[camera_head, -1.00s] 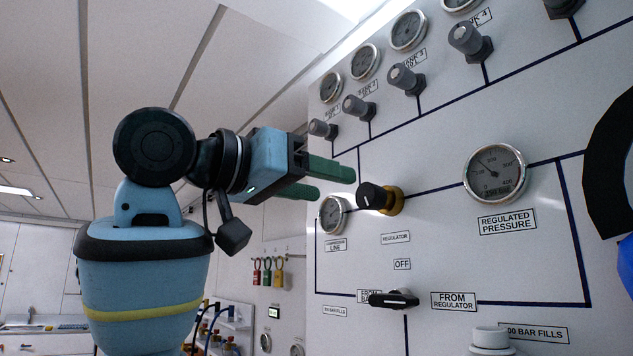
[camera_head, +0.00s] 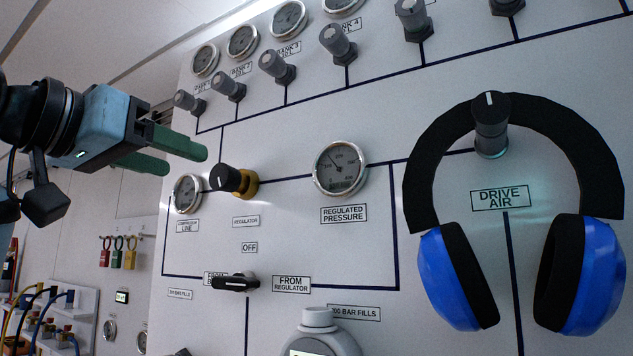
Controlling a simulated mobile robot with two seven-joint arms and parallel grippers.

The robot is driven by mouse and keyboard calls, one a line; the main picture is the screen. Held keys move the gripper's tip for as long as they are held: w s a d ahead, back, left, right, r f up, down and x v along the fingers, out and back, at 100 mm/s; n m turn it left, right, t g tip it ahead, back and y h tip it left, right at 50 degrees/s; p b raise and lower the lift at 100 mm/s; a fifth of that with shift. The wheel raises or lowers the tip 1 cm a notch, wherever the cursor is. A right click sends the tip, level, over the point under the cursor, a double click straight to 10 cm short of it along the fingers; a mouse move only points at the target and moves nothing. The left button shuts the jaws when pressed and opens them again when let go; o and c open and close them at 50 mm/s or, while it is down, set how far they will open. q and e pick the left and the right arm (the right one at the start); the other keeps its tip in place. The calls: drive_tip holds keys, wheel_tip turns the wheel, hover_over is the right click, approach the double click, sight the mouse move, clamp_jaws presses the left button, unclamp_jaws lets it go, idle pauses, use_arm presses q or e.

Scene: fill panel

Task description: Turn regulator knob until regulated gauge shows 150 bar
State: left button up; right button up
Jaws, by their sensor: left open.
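The regulator knob (camera_head: 232,180) is black with a yellow collar and sticks out of the white panel above the "REGULATOR" label. My left gripper (camera_head: 178,156) has green fingers and is open and empty. Its fingertips are just up and left of the knob in the picture; I see no contact. The regulated pressure gauge (camera_head: 340,168) is a round dial with a silver rim, right of the knob. Its needle points to the upper left; the exact reading is too small to tell. My right gripper is not in view.
Blue and black ear defenders (camera_head: 462,270) hang around the drive air knob (camera_head: 490,124) at right. A black selector handle (camera_head: 236,283) sits below the regulator. Bank gauges and grey knobs (camera_head: 338,42) line the top. A grey fitting (camera_head: 318,335) is at the bottom.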

sight(218, 177)
use_arm(q)
drive_tip(key=shift+r, duration=0.1)
idle(0.6)
drive_tip(key=shift+f+m, duration=0.4)
drive_tip(key=shift+m, duration=0.1)
drive_tip(key=shift+x, duration=3.9)
drive_tip(key=shift+d, duration=0.1)
drive_tip(key=c, duration=1)
